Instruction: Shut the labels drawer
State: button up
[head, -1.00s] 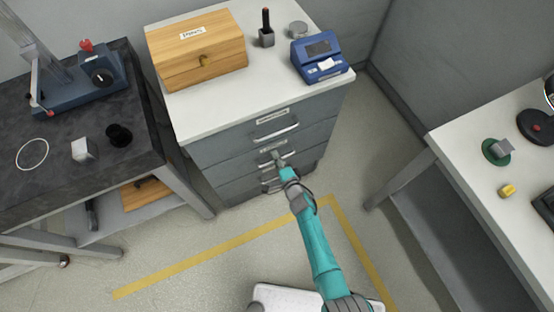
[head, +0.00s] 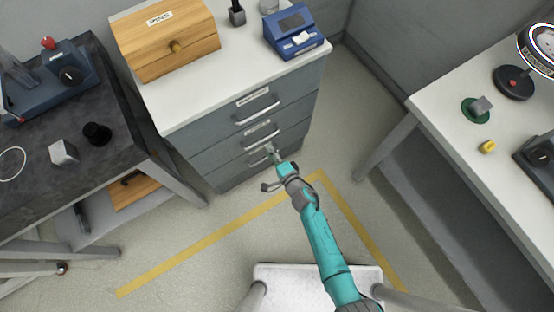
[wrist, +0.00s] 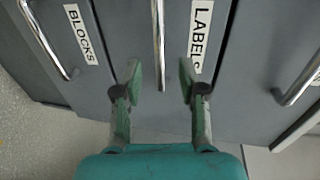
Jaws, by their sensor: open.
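The labels drawer (head: 291,124) is the middle drawer of the grey cabinet, with a bar handle (head: 262,137) under its label. It looks about flush with its neighbours; a small gap cannot be told. In the wrist view its LABELS sign (wrist: 200,30) and handle (wrist: 158,40) stand upright in the picture. My gripper (head: 269,152) is in front of the cabinet, just below that handle in the head view. In the wrist view my gripper (wrist: 160,75) is open, its fingers apart on either side of the handle's near end. It holds nothing; contact cannot be told.
The BLOCKS drawer (wrist: 103,85) is the neighbour below, with its own handle (wrist: 45,40). Another handle (wrist: 298,80) is on the drawer above. A dark bench (head: 60,190) stands left and a white table (head: 440,110) right. The floor before the cabinet is clear.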

jog(key=shift+v, duration=2.2)
jog(key=s+d+r+n+t+h, duration=0.1)
jog(key=s+d+r+n+h, duration=0.1)
jog(key=s+d+r, duration=0.35)
jog(key=s+d+r+n+h, duration=0.1)
jog(key=s+d+r, duration=0.15)
jog(key=s, duration=0.55)
jog(key=s+d+r+n+t+h, duration=0.1)
jog(key=s+d+r+n+h, duration=0.15)
jog(key=s+d, duration=0.35)
jog(key=s+d+r+n+h, duration=0.1)
jog(key=s+d+r+n, duration=0.1)
jog(key=s+r, duration=0.5)
jog(key=s+d+r+n+h, duration=0.2)
jog(key=s+r, duration=0.5)
jog(key=r, duration=0.6)
jog(key=shift+s+d+r+n, duration=0.2)
jog(key=shift+d+r+n, duration=0.2)
jog(key=shift+d+n, duration=0.5)
